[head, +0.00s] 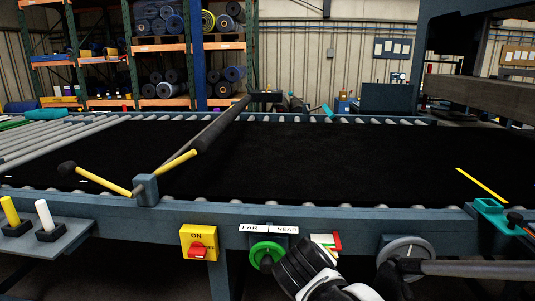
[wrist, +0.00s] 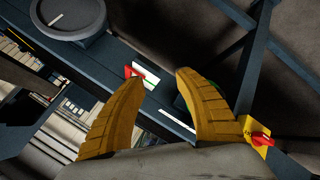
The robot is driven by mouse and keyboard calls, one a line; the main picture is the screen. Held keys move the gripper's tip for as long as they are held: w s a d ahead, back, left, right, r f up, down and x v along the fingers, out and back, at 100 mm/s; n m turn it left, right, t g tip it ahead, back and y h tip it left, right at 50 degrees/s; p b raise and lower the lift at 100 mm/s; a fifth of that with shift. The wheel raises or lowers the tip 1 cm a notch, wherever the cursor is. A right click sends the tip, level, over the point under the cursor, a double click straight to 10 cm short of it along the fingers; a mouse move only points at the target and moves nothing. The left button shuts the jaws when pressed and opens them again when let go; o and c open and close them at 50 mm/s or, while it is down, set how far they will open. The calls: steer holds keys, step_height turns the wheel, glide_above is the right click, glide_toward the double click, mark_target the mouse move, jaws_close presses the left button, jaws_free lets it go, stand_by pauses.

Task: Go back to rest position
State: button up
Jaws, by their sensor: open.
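My gripper (wrist: 160,79) shows in the wrist view as two yellow-orange fingers, spread apart with nothing between them. In the head view my dark and white arm reaches up from the bottom edge, in front of the belt press frame (head: 340,216); the fingers cannot be made out there. The green handwheel (head: 266,254) is just left of my arm. In the wrist view it is mostly hidden behind the right finger. The yellow switch box (head: 198,243) with its red knob is farther left, and it also shows in the wrist view (wrist: 250,132).
A grey handwheel (head: 405,250) and a dark bar (head: 480,268) lie right of my arm. White labels (head: 268,228) mark the frame. The black belt (head: 330,160) covers the rollers, with a yellow-ended bar (head: 225,123) across it. A side shelf (head: 45,240) holds yellow and white handles.

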steer(key=s+d+m+y, duration=0.1)
steer(key=s+d+m, duration=0.2)
steer(key=s, duration=0.5)
steer(key=s+d+m+g+y, duration=0.1)
steer(key=s+d+m+y, duration=0.1)
steer(key=s, duration=0.6)
steer(key=shift+d+f+m+g, duration=0.2)
steer(key=shift+d+m+g, duration=0.1)
steer(key=shift+d+m, duration=0.75)
